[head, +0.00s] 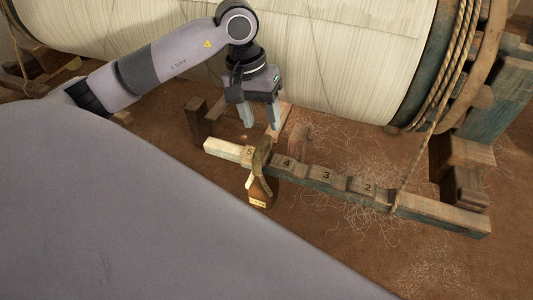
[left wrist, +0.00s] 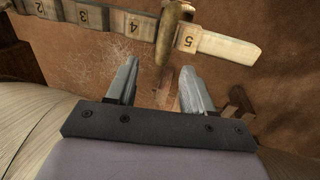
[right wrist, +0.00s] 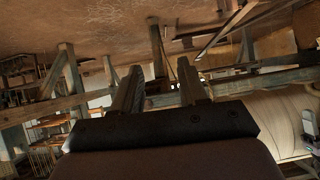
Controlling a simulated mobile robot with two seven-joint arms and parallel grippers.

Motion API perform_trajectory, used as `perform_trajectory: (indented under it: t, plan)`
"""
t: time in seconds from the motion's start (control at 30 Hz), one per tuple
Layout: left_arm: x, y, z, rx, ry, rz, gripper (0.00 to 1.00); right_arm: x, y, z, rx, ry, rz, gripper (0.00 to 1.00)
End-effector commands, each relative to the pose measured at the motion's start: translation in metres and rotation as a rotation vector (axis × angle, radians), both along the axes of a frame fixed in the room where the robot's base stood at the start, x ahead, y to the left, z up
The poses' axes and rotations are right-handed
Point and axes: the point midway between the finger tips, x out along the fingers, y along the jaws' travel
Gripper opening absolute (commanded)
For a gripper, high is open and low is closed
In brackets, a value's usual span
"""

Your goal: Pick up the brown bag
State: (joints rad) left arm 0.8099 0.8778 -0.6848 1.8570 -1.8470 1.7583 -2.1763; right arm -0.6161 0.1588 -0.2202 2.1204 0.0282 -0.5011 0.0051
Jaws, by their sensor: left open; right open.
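The brown bag (head: 261,190) hangs by its strap (head: 262,155) over the numbered wooden beam, between the numbers 5 and 4. A small pale label shows on its lower part. In the left wrist view the strap (left wrist: 172,30) crosses the beam beyond my fingertips. My left gripper (head: 260,118) is open and empty, above and behind the beam, apart from the bag. It also shows in the left wrist view (left wrist: 158,82). My right gripper (right wrist: 158,85) is open and empty in the right wrist view, where I do not see the bag.
The numbered beam (head: 325,176) runs across the front of the loom. A large roll of pale threads (head: 330,60) lies behind it, with a rope (head: 452,75) at its right. Loose threads litter the brown floor (head: 335,265). Wooden posts and frames (right wrist: 68,85) stand around my right gripper.

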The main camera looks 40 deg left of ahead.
Motion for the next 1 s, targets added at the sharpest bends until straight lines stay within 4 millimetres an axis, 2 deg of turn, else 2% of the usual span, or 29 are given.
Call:
perform_trajectory:
  t: [0.5,0.8,0.87,0.9,0.97,1.0]
  plan:
    - [-0.007,-0.012,-0.062,-0.003,0.002,-0.001,0.52,0.000,0.009,-0.001,0.009,-0.014,0.016,0.43]
    - [-0.007,-0.012,-0.066,-0.002,0.000,0.000,0.52,0.003,0.012,0.006,0.015,-0.029,0.020,0.43]
    - [-0.007,-0.012,-0.066,-0.002,0.000,0.000,0.36,0.003,0.012,0.006,0.015,-0.029,0.020,0.43]
    - [-0.007,-0.012,-0.066,-0.002,0.000,0.000,0.23,0.003,0.011,0.006,0.014,-0.029,0.019,0.43]
    - [-0.007,-0.012,-0.066,-0.002,0.000,0.000,0.03,0.003,0.011,0.006,0.014,-0.029,0.018,0.43]
    - [-0.007,-0.012,-0.066,-0.002,0.000,0.000,0.00,0.003,0.011,0.006,0.013,-0.028,0.018,0.43]
